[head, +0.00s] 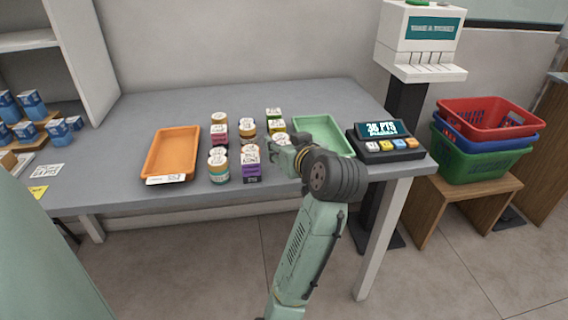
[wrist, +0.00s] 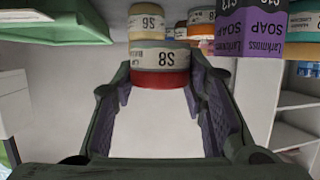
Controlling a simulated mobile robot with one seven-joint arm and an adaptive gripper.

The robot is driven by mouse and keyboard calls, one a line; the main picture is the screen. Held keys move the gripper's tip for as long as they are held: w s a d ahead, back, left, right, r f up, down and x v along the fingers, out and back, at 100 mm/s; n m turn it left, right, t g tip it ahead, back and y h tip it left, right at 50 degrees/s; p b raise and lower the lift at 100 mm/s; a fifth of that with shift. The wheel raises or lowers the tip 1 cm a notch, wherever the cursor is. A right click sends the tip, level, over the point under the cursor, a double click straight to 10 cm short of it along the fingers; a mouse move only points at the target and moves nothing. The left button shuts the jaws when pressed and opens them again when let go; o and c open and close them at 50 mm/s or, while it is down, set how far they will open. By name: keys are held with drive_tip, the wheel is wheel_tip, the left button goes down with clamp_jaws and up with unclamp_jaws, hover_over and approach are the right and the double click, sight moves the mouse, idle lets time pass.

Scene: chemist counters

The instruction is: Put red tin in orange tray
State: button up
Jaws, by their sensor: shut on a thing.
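The red tin (wrist: 160,78) has a pale label reading S8 and sits between my gripper's fingers in the wrist view. My gripper (wrist: 160,88) is shut on it. In the head view my gripper (head: 280,147) is over the right part of the counter, between the rows of goods and the green tray; the red tin is not clearly visible there. The orange tray (head: 172,152) lies empty at the left of the counter, with a white label on its front edge, well to the left of my gripper.
Tins and boxes stand in rows between the orange tray and my gripper, including a teal-banded tin (head: 219,173) and a purple soap box (head: 251,171). A green tray (head: 325,133) and a points display (head: 384,140) are at the right. The counter behind the rows is clear.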

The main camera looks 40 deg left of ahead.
drive_tip(key=shift+f, duration=2.2)
drive_tip(key=shift+f, duration=0.15)
drive_tip(key=shift+f, duration=0.15)
drive_tip(key=o, duration=1.2)
drive_tip(key=shift+c, duration=0.2)
drive_tip(key=b+v, duration=0.3)
drive_tip(key=v, duration=0.8)
drive_tip(key=shift+a, duration=0.2)
drive_tip(key=shift+s, duration=0.15)
